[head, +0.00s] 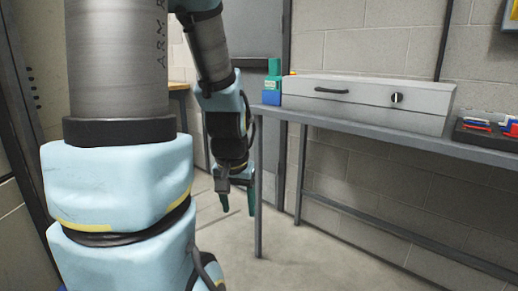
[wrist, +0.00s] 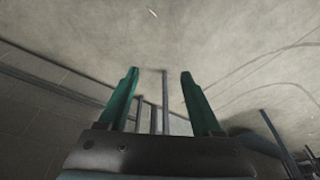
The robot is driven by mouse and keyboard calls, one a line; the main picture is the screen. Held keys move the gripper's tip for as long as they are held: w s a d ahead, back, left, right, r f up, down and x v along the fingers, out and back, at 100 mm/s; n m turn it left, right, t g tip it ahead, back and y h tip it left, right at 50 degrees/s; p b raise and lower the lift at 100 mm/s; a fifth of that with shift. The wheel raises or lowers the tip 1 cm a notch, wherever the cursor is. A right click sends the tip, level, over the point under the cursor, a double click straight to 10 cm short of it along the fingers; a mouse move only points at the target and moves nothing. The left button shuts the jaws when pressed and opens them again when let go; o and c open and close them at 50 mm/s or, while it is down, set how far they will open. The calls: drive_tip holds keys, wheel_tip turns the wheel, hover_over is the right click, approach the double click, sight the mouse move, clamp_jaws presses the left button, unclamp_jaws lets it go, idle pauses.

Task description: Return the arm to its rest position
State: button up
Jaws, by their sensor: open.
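My gripper (head: 238,205) hangs at the end of my arm in the head view, left of the table's near leg and below the height of its top. It points downward. In the wrist view my gripper (wrist: 160,92) shows two green fingers spread apart, with nothing between them but the concrete floor and dark metal legs beyond. My arm's large light blue links fill the left part of the head view and hide what is behind them.
A grey metal table (head: 372,133) stands right, against a block wall. It carries a long grey box (head: 365,103) with a handle and knob, a green-and-blue item (head: 272,84), and a dark tray (head: 462,134). A grey door (head: 252,40) is behind. Floor shows below.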

wheel_tip(320, 180, up, 21)
drive_tip(key=s+a+n+g+p, duration=0.1)
drive_tip(key=s+p, duration=0.1)
drive_tip(key=p, duration=1.9)
drive_tip(key=shift+s+a, duration=0.3)
drive_tip(key=shift+a, duration=0.1)
drive_tip(key=shift+f, duration=0.1)
